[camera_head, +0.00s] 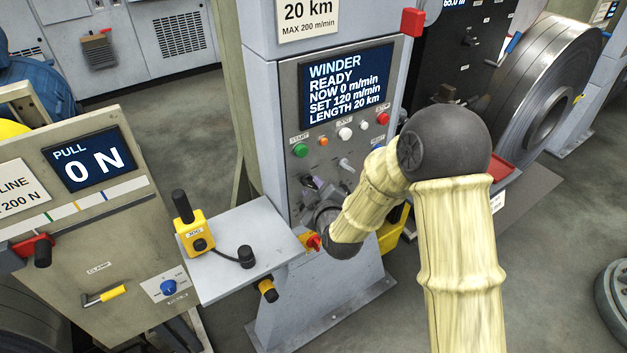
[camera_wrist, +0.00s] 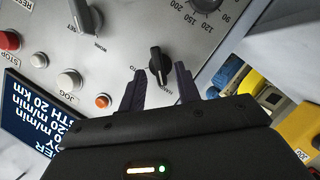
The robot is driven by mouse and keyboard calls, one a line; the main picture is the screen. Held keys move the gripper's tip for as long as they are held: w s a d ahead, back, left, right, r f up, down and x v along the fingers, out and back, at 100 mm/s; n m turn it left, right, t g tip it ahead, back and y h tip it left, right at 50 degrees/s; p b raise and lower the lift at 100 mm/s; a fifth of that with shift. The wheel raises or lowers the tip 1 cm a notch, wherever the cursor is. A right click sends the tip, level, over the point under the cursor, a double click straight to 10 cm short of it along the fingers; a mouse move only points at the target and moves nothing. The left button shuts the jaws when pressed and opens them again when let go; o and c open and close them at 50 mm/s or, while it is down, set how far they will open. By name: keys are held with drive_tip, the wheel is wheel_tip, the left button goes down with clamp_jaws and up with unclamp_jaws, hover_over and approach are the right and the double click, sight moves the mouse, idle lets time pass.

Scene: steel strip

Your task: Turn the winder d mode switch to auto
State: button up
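The winder panel (camera_head: 390,62) stands at the centre of the head view, its screen reading WINDER READY. In the wrist view a black rotary switch (camera_wrist: 156,64) sits on the grey panel, with a label ending in "TO" partly hidden beside it. I take it to be the mode switch. My gripper (camera_wrist: 158,78) is open, its two dark fingers on either side of the switch's lower end. I cannot tell whether they touch it.
An orange button (camera_wrist: 103,101) lies close to my gripper. A shelf (camera_head: 235,268) with a yellow pendant (camera_head: 195,232) juts out below. A red-and-yellow switch (camera_head: 312,242) is near my wrist.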

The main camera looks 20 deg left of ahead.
drive_tip(key=shift+x, duration=0.75)
clamp_jaws()
